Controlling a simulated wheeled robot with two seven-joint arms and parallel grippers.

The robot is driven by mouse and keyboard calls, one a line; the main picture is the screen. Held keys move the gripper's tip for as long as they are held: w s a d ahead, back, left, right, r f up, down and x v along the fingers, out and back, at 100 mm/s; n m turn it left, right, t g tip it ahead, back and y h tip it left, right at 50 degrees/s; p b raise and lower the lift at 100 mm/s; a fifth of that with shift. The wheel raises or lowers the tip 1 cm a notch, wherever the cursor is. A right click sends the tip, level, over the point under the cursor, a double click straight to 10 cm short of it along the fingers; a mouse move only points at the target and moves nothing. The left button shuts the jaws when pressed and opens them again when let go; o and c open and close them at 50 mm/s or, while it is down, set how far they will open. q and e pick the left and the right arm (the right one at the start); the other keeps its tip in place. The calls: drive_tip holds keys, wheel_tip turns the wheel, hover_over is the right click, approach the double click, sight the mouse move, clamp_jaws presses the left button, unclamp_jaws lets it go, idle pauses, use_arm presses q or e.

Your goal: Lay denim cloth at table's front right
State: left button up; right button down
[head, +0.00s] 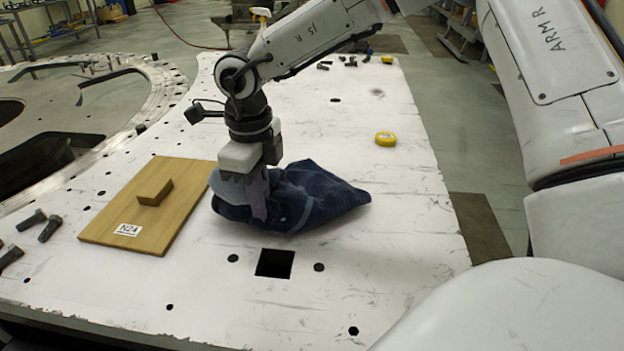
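The dark blue denim cloth (318,200) lies bunched in a heap on the white table (400,265), near the table's middle. My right gripper (258,205) points down into the left part of the heap. One finger shows in front of the cloth, and folds hide the rest of the fingertips. I cannot tell whether the fingers are closed on the cloth. My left gripper is not in view.
A wooden board (185,215) with a small block (155,191) and a label lies left of the cloth. A square hole (275,263) is in front of it. Dark bolts (50,228) lie at the left. A yellow tape measure (385,139) sits behind right. The table's front right is clear.

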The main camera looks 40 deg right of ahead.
drive_tip(key=shift+a+f, duration=0.45)
drive_tip(key=shift+a, duration=0.05)
drive_tip(key=c, duration=1.6)
unclamp_jaws()
drive_tip(key=shift+w, duration=0.1)
drive_tip(key=shift+o, duration=0.2)
drive_tip(key=shift+r, duration=0.1)
